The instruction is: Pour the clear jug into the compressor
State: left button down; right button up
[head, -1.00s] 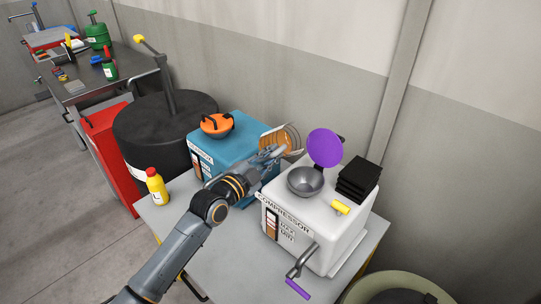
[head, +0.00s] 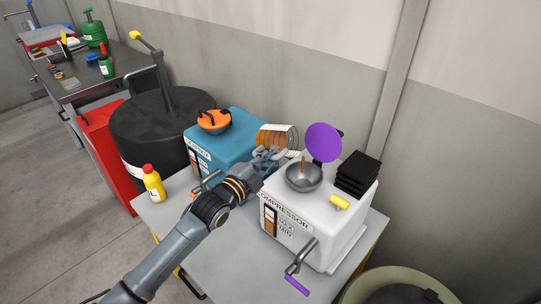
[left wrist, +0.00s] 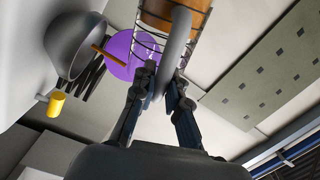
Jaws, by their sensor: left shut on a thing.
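The clear jug (head: 279,137), with black graduation lines and orange-brown liquid, is tilted on its side beside the white compressor (head: 315,232). My left gripper (head: 268,156) is shut on its grey handle. In the left wrist view the jug (left wrist: 164,14) is at the top, with its handle between the fingers (left wrist: 165,85). A short orange-brown streak of liquid (head: 303,163) shows over the grey bowl-shaped filler (head: 304,179) on the compressor. The streak (left wrist: 107,53) also reaches the bowl (left wrist: 72,45) in the wrist view. The purple round lid (head: 324,142) stands open behind it. My right gripper is not in view.
A blue machine (head: 236,127) with orange earmuffs (head: 214,121) stands to the left. A yellow bottle (head: 153,185) is on the grey table (head: 220,262). A black stack (head: 358,174) and a yellow knob (head: 340,202) are on the compressor. A purple-handled crank (head: 297,285) juts out in front.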

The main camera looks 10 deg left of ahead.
pick_arm(q)
jog(key=shift+s+d+f+m, duration=0.15)
jog(key=shift+f+m, duration=0.3)
jog(key=shift+m, duration=0.25)
jog(key=shift+d+f+m+b, duration=0.1)
jog(key=shift+f+m+b, duration=0.2)
jog(key=shift+b, duration=0.1)
jog(key=shift+d+f+m, duration=0.1)
jog(key=shift+f+m, duration=0.05)
jog(key=shift+m, duration=0.15)
